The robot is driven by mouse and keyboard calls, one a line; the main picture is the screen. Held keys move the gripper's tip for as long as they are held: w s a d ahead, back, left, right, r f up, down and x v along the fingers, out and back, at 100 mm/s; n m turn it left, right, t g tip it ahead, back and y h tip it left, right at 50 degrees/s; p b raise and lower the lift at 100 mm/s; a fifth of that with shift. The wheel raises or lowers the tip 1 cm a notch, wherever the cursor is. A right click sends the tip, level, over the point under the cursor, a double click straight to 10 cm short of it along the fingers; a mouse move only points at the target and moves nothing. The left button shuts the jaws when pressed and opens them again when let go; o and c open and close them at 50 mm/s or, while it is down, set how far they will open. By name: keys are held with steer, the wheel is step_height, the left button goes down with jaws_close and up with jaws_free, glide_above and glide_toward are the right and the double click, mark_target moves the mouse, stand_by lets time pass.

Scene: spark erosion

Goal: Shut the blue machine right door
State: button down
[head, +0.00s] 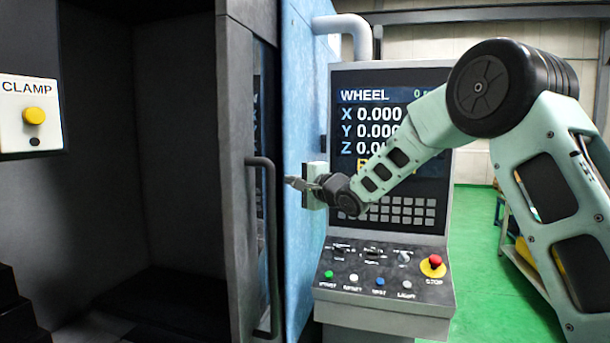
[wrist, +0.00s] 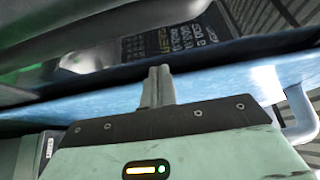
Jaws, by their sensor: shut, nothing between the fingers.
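The blue machine's right door (head: 249,150) is a dark grey panel with a long vertical bar handle (head: 269,240). It stands open, with the dark machine interior to its left. The blue machine front (head: 299,130) is directly to the right of the door and also shows as a blue strip in the wrist view (wrist: 220,82). My gripper (head: 288,181) is shut and empty, just right of the handle at its upper part. I cannot tell whether it touches the handle. In the wrist view my gripper's fingers (wrist: 158,72) are together, pointing across the blue surface.
A control panel (head: 385,75) with a screen, buttons and a red stop knob (head: 435,261) stands behind and below my forearm. A clamp box (head: 33,116) with a yellow button is at the far left. Green floor (head: 490,270) is open at the right.

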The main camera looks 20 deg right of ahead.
steer(key=shift+s+a+p, duration=0.55)
steer(key=shift+a, duration=0.25)
steer(key=shift+s+a+p, duration=0.5)
steer(key=shift+a, duration=0.3)
steer(key=shift+s+a+f, duration=0.1)
